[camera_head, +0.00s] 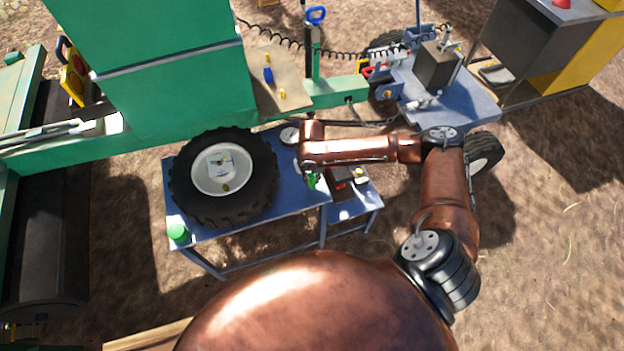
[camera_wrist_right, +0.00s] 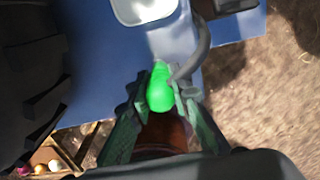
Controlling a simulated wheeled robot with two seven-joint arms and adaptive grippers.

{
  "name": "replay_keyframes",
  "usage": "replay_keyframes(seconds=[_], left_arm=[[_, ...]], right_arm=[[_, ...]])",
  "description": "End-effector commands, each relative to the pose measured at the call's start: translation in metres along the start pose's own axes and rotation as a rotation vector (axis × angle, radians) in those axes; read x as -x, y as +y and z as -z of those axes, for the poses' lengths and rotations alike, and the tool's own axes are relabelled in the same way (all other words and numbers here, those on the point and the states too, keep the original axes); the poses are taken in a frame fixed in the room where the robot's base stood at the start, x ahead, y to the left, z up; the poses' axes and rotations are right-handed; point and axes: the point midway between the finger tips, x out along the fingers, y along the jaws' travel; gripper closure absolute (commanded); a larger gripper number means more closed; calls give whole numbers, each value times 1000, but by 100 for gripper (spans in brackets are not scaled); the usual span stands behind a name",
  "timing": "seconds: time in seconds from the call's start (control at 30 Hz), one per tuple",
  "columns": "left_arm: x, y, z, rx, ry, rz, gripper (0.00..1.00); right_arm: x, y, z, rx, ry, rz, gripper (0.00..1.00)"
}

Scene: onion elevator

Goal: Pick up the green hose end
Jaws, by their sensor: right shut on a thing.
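The green hose end (camera_wrist_right: 159,88) sits between the two fingers of my right gripper (camera_wrist_right: 160,97) in the right wrist view, and the fingers are shut on it. A grey hose (camera_wrist_right: 201,55) curves close by on the right. In the head view a small bit of the green hose end (camera_head: 312,181) shows below my right wrist, by the right edge of the blue table (camera_head: 245,215). My right arm hides most of this gripper there. My left gripper is not in view.
A large black tyre (camera_head: 262,165) with a white hub lies on the blue table, left of my right gripper. A green round object (camera_head: 178,233) sits at the table's front left corner. A lower blue stand (camera_head: 350,207) adjoins on the right. Open dirt lies to the right.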

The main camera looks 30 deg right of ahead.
Motion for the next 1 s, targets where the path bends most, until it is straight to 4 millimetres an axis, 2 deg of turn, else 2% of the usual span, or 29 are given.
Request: replay_keyframes(seconds=[0.2,0.5,0.7,0.83,1.0], left_arm=[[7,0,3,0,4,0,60],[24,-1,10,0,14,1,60],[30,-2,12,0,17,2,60],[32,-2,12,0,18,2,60],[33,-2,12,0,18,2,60]], right_arm=[[31,0,-2,0,-5,0,100],[95,12,57,5,-2,-1,100],[112,22,102,4,-1,-1,100],[120,27,121,2,-1,-1,100],[125,30,134,1,-1,0,100]])
